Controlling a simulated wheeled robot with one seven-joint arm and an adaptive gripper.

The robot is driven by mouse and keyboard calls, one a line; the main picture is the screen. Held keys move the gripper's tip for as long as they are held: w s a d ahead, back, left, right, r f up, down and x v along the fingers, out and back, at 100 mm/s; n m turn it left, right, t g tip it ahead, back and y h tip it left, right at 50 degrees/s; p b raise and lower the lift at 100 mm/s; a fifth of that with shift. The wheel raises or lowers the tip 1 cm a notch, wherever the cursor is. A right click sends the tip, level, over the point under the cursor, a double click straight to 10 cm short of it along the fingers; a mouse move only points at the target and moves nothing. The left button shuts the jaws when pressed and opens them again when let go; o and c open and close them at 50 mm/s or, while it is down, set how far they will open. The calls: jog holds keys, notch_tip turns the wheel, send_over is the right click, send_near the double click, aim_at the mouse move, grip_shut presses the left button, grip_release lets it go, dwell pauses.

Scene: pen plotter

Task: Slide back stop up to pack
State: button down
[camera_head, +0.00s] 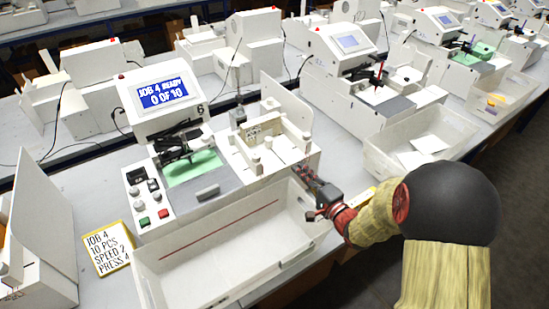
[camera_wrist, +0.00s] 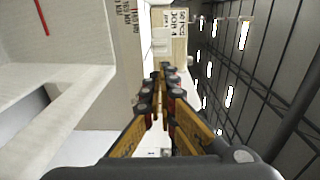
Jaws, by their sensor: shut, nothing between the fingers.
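The feeder (camera_head: 287,168) of the nearest plotter holds a cream pack (camera_head: 260,130) with dark print on its face. A tall white upright plate (camera_head: 288,100) stands behind the pack. Small pale posts stand around the feeder; I cannot tell which part is the back stop. My gripper (camera_head: 305,174) is shut and empty at the feeder's front right corner, above the tray's right end, apart from the pack. In the wrist view my gripper (camera_wrist: 164,72) points forward, fingers together. A cream surface labelled JOB 4 (camera_wrist: 180,22) shows beyond the fingertips.
A white tray (camera_head: 152,272) with a red line lies in front of the plotter. The plotter's screen (camera_head: 163,92) reads JOB 4 READY, 0 OF 10. A yellow-edged job card (camera_head: 108,248) lies at left. Similar machines stand behind and to the right.

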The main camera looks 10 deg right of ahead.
aim_at(270, 144)
jog(key=shift+s+a+y, duration=0.25)
jog(key=shift+a+y, duration=0.1)
jog(key=shift+y, duration=0.05)
jog(key=shift+w+a+r, duration=0.1)
jog(key=shift+w+a, duration=0.05)
jog(key=b+x, duration=0.4)
jog(key=x, duration=0.8)
jog(key=shift+w, duration=0.2)
jog(key=shift+w+a, duration=0.15)
jog(key=shift+w, duration=0.4)
jog(key=shift+w+a+r, duration=0.1)
jog(key=shift+w+a, duration=0.1)
jog(key=shift+w, duration=0.4)
jog(key=shift+s, duration=0.15)
